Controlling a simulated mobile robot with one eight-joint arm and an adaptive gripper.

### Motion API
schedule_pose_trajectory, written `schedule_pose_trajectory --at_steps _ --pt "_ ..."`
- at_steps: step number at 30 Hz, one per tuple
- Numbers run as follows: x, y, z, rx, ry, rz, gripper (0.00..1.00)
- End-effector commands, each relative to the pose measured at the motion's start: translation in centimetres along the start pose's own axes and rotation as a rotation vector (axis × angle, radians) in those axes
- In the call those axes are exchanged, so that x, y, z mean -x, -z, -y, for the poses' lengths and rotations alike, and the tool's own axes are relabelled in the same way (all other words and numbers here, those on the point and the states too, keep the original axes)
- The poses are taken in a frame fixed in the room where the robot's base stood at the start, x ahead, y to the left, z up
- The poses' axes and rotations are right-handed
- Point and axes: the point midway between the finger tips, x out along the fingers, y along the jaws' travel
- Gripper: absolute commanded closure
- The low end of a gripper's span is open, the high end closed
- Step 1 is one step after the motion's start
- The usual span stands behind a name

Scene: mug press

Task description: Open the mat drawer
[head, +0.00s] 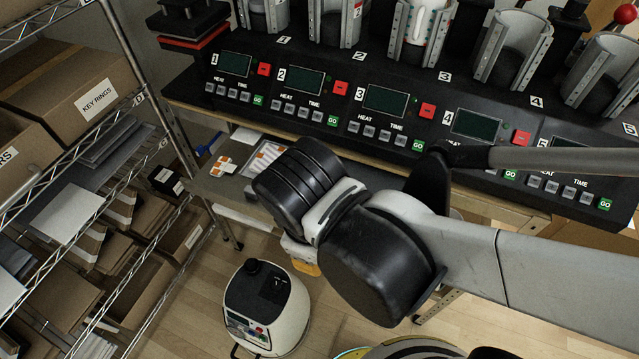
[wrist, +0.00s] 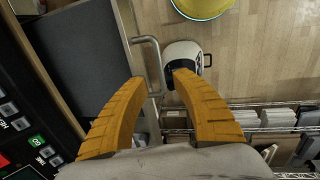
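In the wrist view, a grey metal bar handle (wrist: 152,66) sticks out from the edge of a dark grey flat surface (wrist: 88,62) under the press. I take it for the mat drawer's handle; whether the drawer is shut is not clear. My gripper (wrist: 159,78) has two orange fingers spread wide, with nothing held. The handle lies between and just beyond the fingertips, nearer the left one; contact cannot be told. In the head view my arm hides the handle and most of my gripper; only a bit of orange finger shows below the wrist.
The mug press (head: 385,100) with several numbered stations stands at the back above the bench. A white and black machine (head: 265,303) stands on the wooden floor. Wire shelving with boxes (head: 88,95) is at left. Small cards lie on the bench (head: 212,190). Some floor is clear.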

Motion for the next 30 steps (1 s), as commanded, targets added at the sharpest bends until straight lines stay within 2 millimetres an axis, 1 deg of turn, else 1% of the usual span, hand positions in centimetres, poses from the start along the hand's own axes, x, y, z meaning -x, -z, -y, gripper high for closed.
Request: schedule_pose_trajectory --at_steps 1,3,6,9,12,16,30 --pt "1.0 -0.1 0.1 0.001 0.000 0.000 0.68" --pt "2.4 0.0 0.1 0.001 0.000 0.000 0.68" --pt "4.0 0.0 0.0 0.001 0.000 0.000 0.68" --pt "5.2 0.0 0.0 0.001 0.000 0.000 0.68" --pt "5.9 0.0 0.0 0.000 0.000 0.000 0.68" --pt "6.2 0.0 0.0 0.000 0.000 0.000 0.68" --pt "6.1 0.0 0.0 -0.001 0.000 0.000 0.68"
